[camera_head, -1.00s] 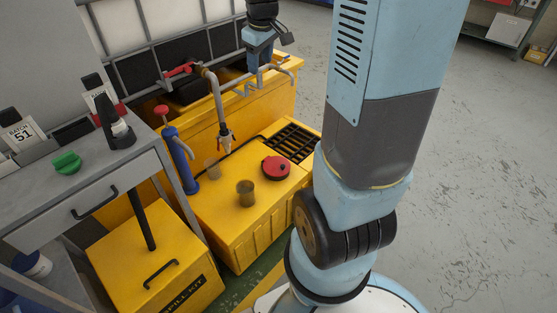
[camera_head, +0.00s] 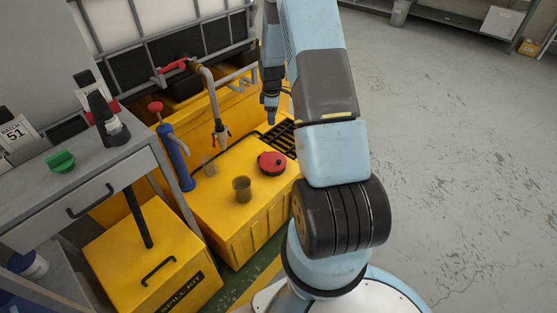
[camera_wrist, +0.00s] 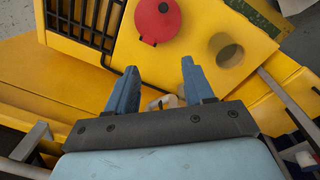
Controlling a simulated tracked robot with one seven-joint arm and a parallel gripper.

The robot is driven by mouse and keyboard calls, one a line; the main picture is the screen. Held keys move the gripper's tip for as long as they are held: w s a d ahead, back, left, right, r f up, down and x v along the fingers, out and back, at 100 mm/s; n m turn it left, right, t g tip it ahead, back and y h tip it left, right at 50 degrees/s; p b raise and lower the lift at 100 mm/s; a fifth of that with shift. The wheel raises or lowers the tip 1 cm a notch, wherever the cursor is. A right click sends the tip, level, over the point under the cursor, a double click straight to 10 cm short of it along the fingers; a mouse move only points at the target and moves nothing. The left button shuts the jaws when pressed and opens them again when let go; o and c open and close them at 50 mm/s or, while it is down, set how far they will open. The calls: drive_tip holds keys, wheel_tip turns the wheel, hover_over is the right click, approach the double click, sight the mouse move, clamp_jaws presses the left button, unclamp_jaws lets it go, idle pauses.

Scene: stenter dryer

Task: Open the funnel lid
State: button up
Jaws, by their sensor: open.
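The funnel lid (camera_head: 272,161) is a round red disc with a dark rim, lying flat on top of the yellow bund platform (camera_head: 225,205). It looks closed. The lid (camera_wrist: 158,20) also shows at the top of the wrist view, with a small tab at its lower edge.
A blue hand pump (camera_head: 175,155) and a grey bench (camera_head: 85,170) are at left. A black grate (camera_head: 280,137) lies behind the lid.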

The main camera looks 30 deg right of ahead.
drive_tip(key=n, duration=0.2)
approach(279, 161)
drive_tip(key=shift+g, duration=0.4)
drive_tip(key=f, duration=0.8)
drive_tip(key=shift+w+d+f, duration=0.1)
drive_tip(key=shift+w+f, duration=0.15)
drive_tip(key=shift+w, duration=0.15)
clamp_jaws()
